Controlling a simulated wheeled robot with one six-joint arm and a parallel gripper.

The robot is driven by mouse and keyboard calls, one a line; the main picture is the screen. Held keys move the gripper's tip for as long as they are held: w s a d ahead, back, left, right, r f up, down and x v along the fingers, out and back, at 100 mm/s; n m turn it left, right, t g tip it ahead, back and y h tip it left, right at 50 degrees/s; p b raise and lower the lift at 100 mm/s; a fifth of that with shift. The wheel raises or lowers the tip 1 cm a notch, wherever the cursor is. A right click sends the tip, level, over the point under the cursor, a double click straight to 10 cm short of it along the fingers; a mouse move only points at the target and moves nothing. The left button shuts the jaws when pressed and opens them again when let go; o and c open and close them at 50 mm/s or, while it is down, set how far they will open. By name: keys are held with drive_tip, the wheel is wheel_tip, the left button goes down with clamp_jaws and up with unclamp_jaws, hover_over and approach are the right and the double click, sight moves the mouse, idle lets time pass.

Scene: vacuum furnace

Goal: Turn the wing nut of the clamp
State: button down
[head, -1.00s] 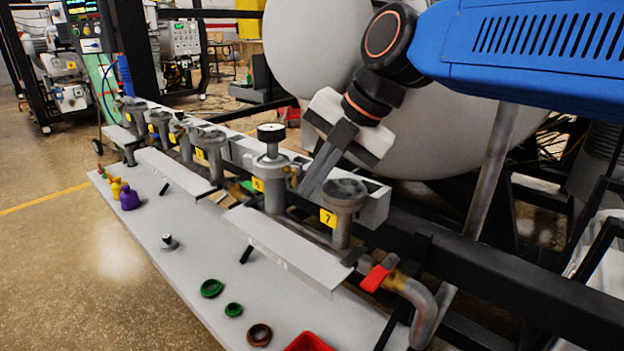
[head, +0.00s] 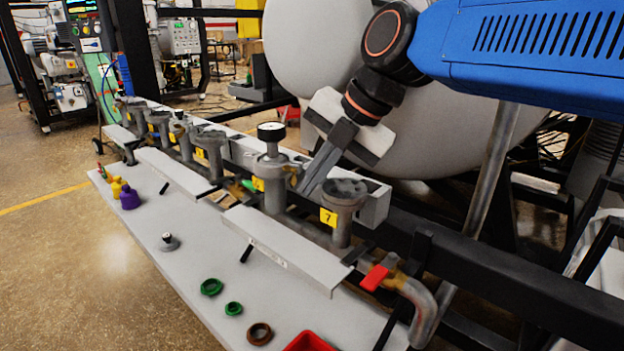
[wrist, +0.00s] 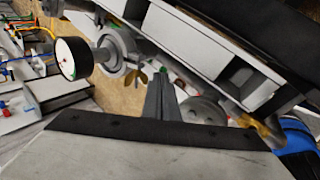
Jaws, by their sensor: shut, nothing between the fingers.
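The wing nut (wrist: 135,83) is brass-coloured and shows in the wrist view beside the grey clamp (wrist: 112,50). The clamp sits below a round dial gauge (wrist: 73,58). In the head view the same gauge (head: 271,132) tops a grey pipe post, and the nut is hard to make out there. My gripper (wrist: 163,74) is shut, with nothing between its fingers. Its tips are just right of the wing nut in the wrist view, and I cannot tell whether they touch it. In the head view my gripper (head: 304,188) points down behind the post, close to its right side.
A capped grey port (head: 344,190) with a yellow 7 label stands right of my gripper. A red-handled valve (head: 375,278) is at the lower right. Several more ports stand along the rail to the left. Rings and a red tray (head: 308,342) lie on the shelf (head: 185,270).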

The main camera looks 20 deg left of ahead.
drive_tip(key=shift+r, duration=0.2)
drive_tip(key=shift+r, duration=0.65)
